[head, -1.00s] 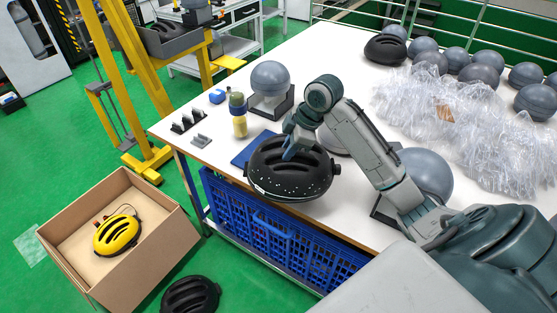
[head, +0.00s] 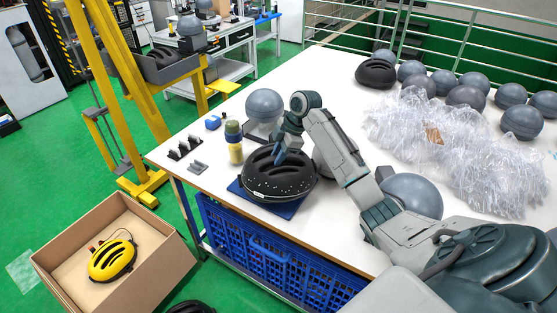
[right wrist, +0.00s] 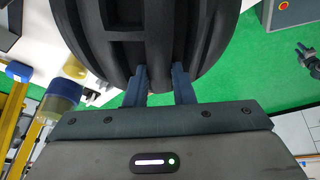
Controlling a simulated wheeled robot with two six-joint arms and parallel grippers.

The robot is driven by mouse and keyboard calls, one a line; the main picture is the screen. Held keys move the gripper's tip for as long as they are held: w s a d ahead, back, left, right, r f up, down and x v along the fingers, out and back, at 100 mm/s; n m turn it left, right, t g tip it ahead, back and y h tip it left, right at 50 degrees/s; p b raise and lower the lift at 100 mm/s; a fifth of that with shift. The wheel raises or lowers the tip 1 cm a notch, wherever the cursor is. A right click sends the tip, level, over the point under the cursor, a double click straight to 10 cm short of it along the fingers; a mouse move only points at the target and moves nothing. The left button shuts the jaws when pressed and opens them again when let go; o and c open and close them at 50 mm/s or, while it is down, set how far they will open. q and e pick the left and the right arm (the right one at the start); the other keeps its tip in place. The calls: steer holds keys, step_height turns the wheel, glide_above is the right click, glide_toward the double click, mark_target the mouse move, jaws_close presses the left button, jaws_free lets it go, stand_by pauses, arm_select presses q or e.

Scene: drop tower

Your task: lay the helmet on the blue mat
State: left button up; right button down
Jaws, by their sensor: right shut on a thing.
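The black helmet (head: 279,178) with pale speckles is over the blue mat (head: 292,211) near the table's front edge, and it looks to be resting on it. The mat's corners show at its left and front; the rest is hidden under the helmet. My right gripper (head: 283,153) is at the helmet's top and shut on it. In the right wrist view my right gripper's fingers (right wrist: 160,80) hold part of the dark helmet shell (right wrist: 110,35). My left gripper is not in view.
Clear plastic wrap (head: 440,140) and several grey balls lie at the right. A cardboard box (head: 160,268) with a yellow helmet (head: 112,260) is on the floor.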

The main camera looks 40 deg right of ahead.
step_height(320, 180, down, 4)
steer(key=shift+w+r+p, duration=0.1)
steer(key=shift+r+p, duration=0.15)
steer(key=shift+p, duration=0.5)
steer(key=c, duration=1.2)
jaws_free()
steer(key=shift+c, duration=0.2)
steer(key=b+v, duration=0.3)
steer(key=v, duration=0.8)
steer(key=shift+d, duration=0.1)
steer(key=shift+s+d+r+b, duration=0.15)
steer(key=shift+s+r+b, duration=0.15)
steer(key=shift+r, duration=0.2)
steer(key=shift+w, duration=0.1)
